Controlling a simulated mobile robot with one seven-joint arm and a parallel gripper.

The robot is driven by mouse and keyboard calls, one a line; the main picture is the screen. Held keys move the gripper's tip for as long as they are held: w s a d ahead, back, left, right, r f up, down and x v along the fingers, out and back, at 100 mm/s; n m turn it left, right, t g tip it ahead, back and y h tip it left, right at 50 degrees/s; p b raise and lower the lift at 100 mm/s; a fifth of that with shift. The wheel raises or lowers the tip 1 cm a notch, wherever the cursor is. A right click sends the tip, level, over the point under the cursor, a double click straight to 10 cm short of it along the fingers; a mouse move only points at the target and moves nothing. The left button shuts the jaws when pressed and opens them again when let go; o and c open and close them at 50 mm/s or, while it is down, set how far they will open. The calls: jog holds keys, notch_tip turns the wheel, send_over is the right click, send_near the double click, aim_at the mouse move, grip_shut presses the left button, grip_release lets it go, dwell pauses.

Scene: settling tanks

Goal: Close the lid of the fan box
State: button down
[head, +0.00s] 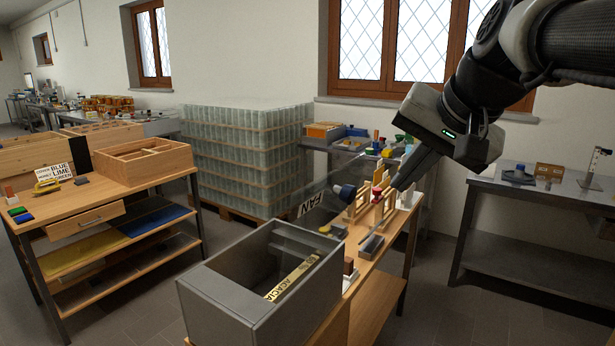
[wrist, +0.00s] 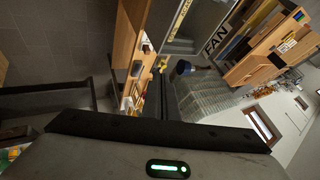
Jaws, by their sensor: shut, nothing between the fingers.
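The grey box (head: 228,300) stands at the near end of the wooden bench, open at the top. A strip lettered ACACIA (head: 290,280) lies inside it. The FAN label (head: 311,203) shows at the box's far side, on what looks like a raised, see-through lid whose outline is faint. The label also shows in the wrist view (wrist: 217,39), beside the box opening. My gripper (head: 399,186) is shut and empty, pointing down over the bench beyond the box, to the right of the label. Its dark fingers also show in the wrist view (wrist: 158,88).
Wooden stands (head: 362,203), a red-topped item (head: 377,193), a blue knob-like item (head: 345,192) and a grey block (head: 371,246) are on the bench near my gripper. A pallet of glass jars (head: 245,150) stands behind. A wooden workbench (head: 95,200) is at left, a metal table (head: 545,195) at right.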

jog(key=w+a+f, duration=0.4)
jog(key=w+f, duration=0.1)
jog(key=w, duration=0.2)
jog(key=shift+w+a+f, duration=0.25)
jog(key=shift+a+f, duration=0.05)
jog(key=shift+f, duration=0.1)
